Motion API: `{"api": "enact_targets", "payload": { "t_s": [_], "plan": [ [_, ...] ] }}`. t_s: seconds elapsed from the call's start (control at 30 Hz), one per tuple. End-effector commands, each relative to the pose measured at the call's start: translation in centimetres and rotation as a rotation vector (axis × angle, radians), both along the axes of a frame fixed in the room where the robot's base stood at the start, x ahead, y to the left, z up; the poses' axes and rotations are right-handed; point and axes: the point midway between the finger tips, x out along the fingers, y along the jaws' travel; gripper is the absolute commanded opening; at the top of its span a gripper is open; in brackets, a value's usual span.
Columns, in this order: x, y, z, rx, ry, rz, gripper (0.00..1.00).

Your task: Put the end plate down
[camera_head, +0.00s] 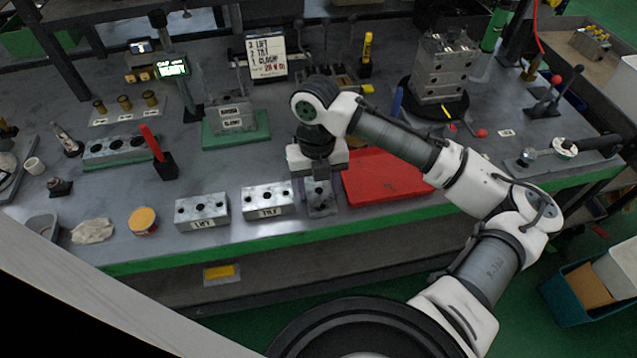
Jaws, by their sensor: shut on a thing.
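My gripper (318,178) points down over the front part of the bench, and its fingers are mostly hidden by its own body. It is shut on a narrow grey metal piece with a dark hole, which I take to be the end plate (321,205). The plate is upright, at or just above the bench top; I cannot tell if it touches. To its left stand two grey metal blocks with holes and front labels, the nearer one (268,201) close beside the plate and the other one (202,212) further left.
A red mat (385,178) lies just right of the gripper. A green-edged bench front (240,240) runs close below the blocks. A green pad with a grey block (235,130), a sign (267,57) and a large metal block (443,68) stand behind. A yellow-lidded tin (143,219) is left.

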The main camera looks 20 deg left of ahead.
Motion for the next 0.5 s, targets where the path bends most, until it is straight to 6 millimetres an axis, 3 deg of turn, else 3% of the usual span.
{"api": "enact_targets", "payload": {
  "t_s": [0.07, 0.1, 0.13, 0.5],
  "plan": [
    [0.0, 0.02, -0.35, 0.001, 0.001, 0.0, 0.21],
    [0.0, 0.01, -0.31, 0.0, 0.0, 0.0, 0.55],
    [0.0, 0.01, -0.26, 0.0, 0.0, 0.0, 0.59],
    [0.02, 0.0, 0.31, -0.001, -0.001, 0.0, 0.61]
  ]
}}
